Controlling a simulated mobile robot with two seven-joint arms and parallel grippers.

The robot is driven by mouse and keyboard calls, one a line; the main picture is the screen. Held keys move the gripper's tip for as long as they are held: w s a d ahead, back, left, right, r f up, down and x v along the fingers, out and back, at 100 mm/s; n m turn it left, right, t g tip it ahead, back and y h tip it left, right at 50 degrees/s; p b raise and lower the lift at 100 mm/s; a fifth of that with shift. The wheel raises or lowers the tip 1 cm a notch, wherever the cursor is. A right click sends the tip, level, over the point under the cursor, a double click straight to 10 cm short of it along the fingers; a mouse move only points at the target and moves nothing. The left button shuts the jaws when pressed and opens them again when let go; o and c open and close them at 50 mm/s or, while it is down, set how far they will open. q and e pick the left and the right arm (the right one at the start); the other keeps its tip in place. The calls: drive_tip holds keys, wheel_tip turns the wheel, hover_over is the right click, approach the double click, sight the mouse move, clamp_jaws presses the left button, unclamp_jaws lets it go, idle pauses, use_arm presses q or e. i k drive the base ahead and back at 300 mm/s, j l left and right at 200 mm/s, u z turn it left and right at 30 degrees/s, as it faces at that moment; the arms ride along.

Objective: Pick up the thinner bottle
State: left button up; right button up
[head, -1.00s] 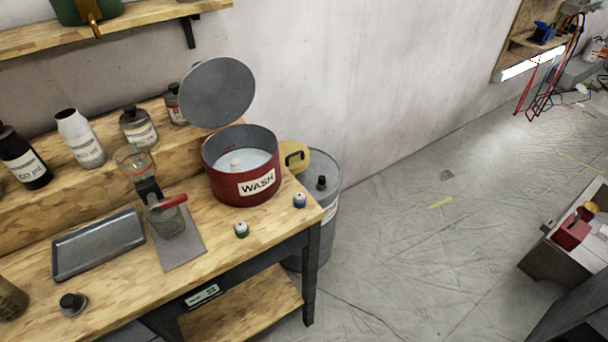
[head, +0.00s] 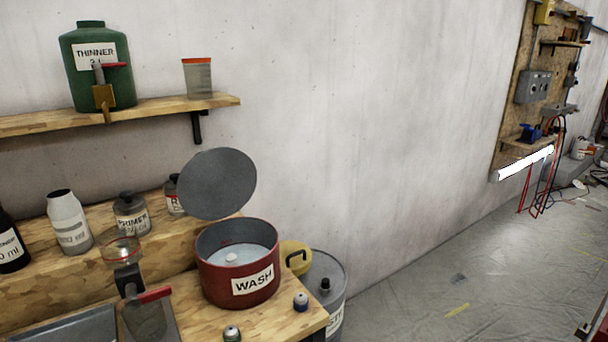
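In the head view, a green container (head: 92,82) labelled "THINNER" stands upright on the wall shelf (head: 150,107) at the upper left. It has a tap with a red handle at its front, above the shelf edge. Several smaller bottles stand on the raised wooden ledge below, among them a white one (head: 68,222), one labelled "PRIMER" (head: 131,214) and a dark one (head: 10,245) cut by the left edge. Another small bottle (head: 173,196) is partly hidden behind a grey round lid. Neither of my grippers shows.
A red "WASH" pot (head: 237,277) with its grey lid (head: 216,184) raised stands on the workbench (head: 290,322). A clear cup (head: 197,77) is on the shelf. A grey drum (head: 328,285) stands beside the bench. The floor (head: 430,300) to the right looks mostly open.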

sight(66, 213)
drive_tip(key=u, duration=1.4)
